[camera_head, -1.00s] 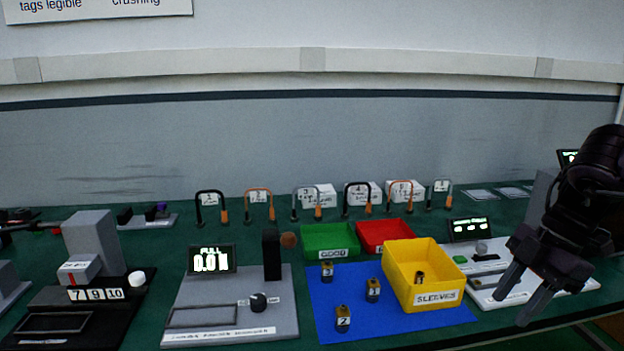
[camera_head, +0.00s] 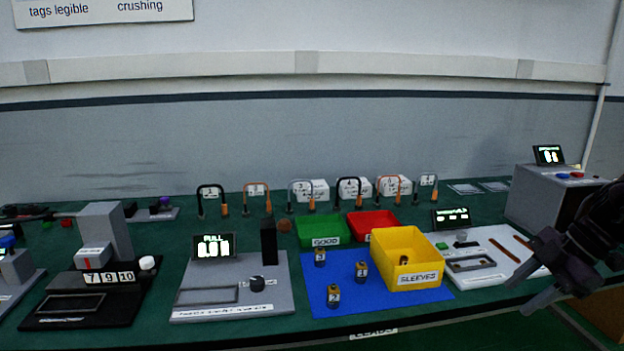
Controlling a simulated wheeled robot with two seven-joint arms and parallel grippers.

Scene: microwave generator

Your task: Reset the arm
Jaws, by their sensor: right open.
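My right gripper (camera_head: 538,272) is at the right edge of the head view, its fingers pointing down and left. It is open, with nothing seen between the fingers, near the right front edge of the green table (camera_head: 375,318). Its arm comes in from the right edge. My left gripper is not in view.
A white board (camera_head: 480,275) lies left of the gripper, with a grey box (camera_head: 548,200) behind. A yellow sleeves bin (camera_head: 407,262), green tray (camera_head: 318,242), red tray (camera_head: 368,223) and blue mat (camera_head: 395,302) with several small cylinders lie further left. The pull tester (camera_head: 215,300) is left of the mat.

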